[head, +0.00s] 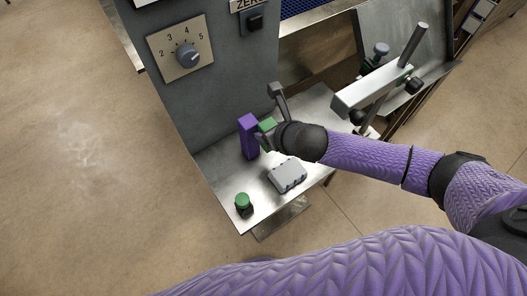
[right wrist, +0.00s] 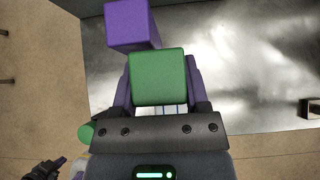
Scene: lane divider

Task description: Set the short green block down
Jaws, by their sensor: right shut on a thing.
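The short green block (head: 267,125) is between the fingers of my right gripper (head: 265,130), which is shut on it. In the right wrist view the green block (right wrist: 160,77) fills the space between the fingers. A taller purple block (head: 248,137) stands upright on the metal shelf (head: 222,165), just left of the green block in the head view. The purple block (right wrist: 130,24) shows just past the green one in the right wrist view. I cannot tell whether the two blocks touch, or whether the green block's underside meets the shelf. My left gripper does not show clearly.
A green button (head: 243,200) on a dark base stands near the shelf's front corner. A grey ridged item (head: 288,175) lies on the shelf below my right wrist. A dial panel (head: 180,47) is on the grey wall behind. A metal bar (head: 372,92) stands to the right.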

